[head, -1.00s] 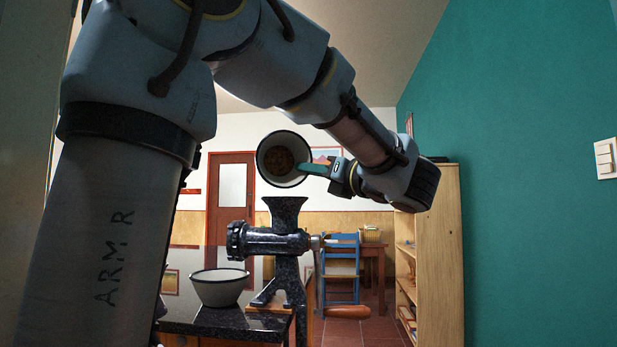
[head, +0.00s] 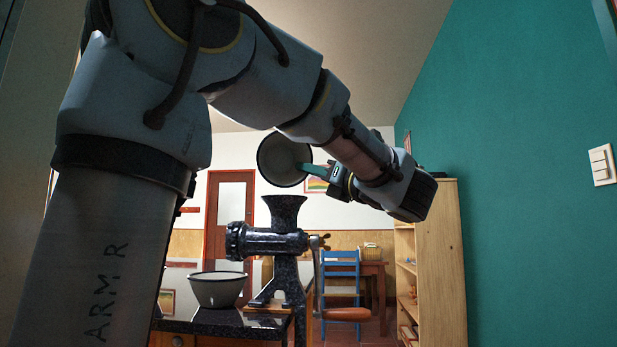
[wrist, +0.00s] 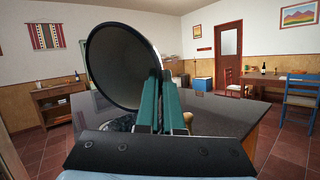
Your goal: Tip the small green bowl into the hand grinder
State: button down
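My gripper (head: 312,169) is shut on the rim of a small bowl (head: 278,158), tipped on its side above the hand grinder. The bowl's inside looks dark grey-green, and I see no food in it. In the wrist view, the bowl (wrist: 120,62) stands on edge at my teal fingers (wrist: 161,105). The speckled dark hand grinder (head: 284,243) stands at the counter edge, its flared hopper (head: 284,208) opening just under the bowl.
Another pale bowl with a dark rim (head: 217,291) stands upright on the dark counter (head: 225,322), left of the grinder. The grinder's crank with its wooden handle (head: 346,314) sticks out to the right. A shelf (head: 440,260) and blue chair (head: 340,280) are farther back.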

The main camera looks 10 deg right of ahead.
jog(key=shift+s+n+t+y+b, duration=0.2)
jog(key=shift+n+t+y+b, duration=0.25)
jog(key=shift+b, duration=1.5)
jog(key=shift+s+r+b, duration=0.1)
jog(key=shift+b, duration=0.6)
